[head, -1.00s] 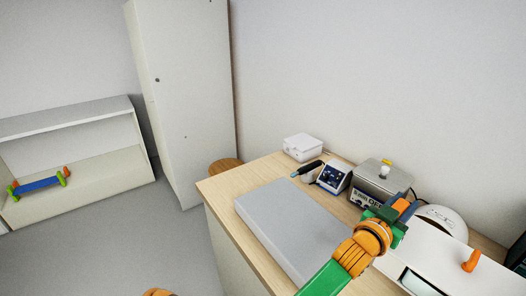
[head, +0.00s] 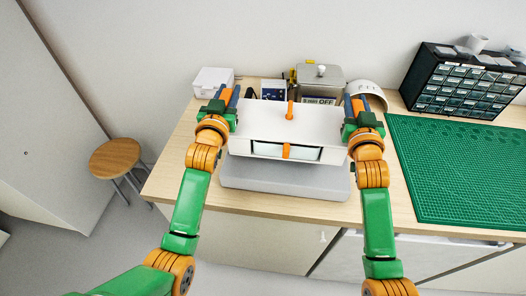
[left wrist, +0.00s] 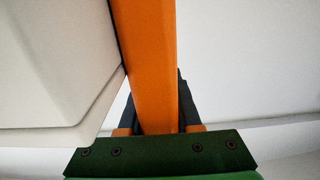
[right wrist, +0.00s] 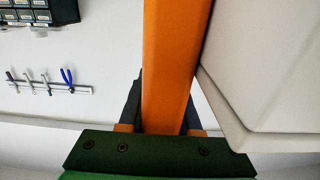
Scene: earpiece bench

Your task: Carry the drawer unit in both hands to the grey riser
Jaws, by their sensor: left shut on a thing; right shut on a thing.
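The white drawer unit (head: 258,122) is held level between my two grippers over the grey riser (head: 285,181). It has an orange knob on its drawer front and an orange peg on top. My left gripper (head: 226,97) is shut on the unit's left orange handle (left wrist: 148,65); the unit's white side (left wrist: 50,65) fills the left of that view. My right gripper (head: 354,104) is shut on the right orange handle (right wrist: 172,65), with the white side (right wrist: 270,65) at the right. The riser's front shows below the unit; I cannot tell whether they touch.
Behind the unit stand a white box (head: 212,82), a grey device (head: 318,80) and a white round item (head: 370,92). A green mat (head: 460,170) and a black parts cabinet (head: 462,84) are to the right. A wooden stool (head: 115,157) stands left of the bench.

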